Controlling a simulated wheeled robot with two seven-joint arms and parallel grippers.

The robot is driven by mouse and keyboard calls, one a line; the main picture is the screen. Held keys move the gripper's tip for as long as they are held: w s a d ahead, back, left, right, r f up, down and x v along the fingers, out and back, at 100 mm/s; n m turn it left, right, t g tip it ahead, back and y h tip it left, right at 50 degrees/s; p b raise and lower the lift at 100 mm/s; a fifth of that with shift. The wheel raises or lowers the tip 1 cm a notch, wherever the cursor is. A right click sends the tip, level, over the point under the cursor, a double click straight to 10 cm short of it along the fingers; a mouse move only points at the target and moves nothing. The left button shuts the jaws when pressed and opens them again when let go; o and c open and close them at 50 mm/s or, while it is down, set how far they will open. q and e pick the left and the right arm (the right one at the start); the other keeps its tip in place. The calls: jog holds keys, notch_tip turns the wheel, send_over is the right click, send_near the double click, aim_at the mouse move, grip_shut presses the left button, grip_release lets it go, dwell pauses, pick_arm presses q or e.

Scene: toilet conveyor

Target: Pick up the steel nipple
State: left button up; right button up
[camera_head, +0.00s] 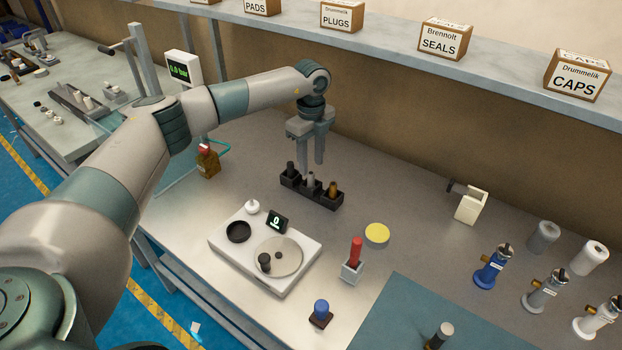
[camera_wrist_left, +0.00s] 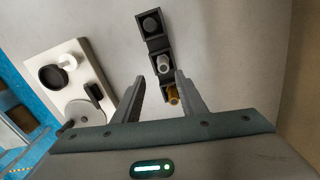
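The steel nipple (camera_head: 310,180) stands in the middle pocket of a dark rack (camera_head: 325,201), between a black nipple (camera_head: 290,169) and a brass nipple (camera_head: 332,188). My left gripper (camera_head: 313,161) points down above the rack, over the steel nipple, with its fingers apart and nothing between them. In the left wrist view the steel nipple (camera_wrist_left: 161,62) shows just beyond the gap between the open fingertips (camera_wrist_left: 159,76). The brass nipple (camera_wrist_left: 172,95) appears between the fingers, nearer the palm. The black nipple (camera_wrist_left: 151,24) is farther out. My right gripper is not in view.
A white scale (camera_head: 290,283) with a round plate stands in front of the rack. Blue and grey valves (camera_head: 491,267) stand at right. A shelf with labelled boxes runs behind.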

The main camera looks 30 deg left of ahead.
aim_at(311, 173)
pick_arm(q)
jog(key=shift+f, duration=0.5)
jog(key=shift+w+f+p, duration=0.1)
jog(key=shift+f+p, duration=0.25)
jog(key=shift+p, duration=0.15)
jog(key=f, duration=0.1)
jog(key=f+p, duration=0.2)
jog(key=shift+w+a+f, duration=0.25)
jog(key=shift+w+f, duration=0.1)
jog(key=shift+f, duration=0.4)
jog(key=shift+c, duration=0.3)
grip_shut()
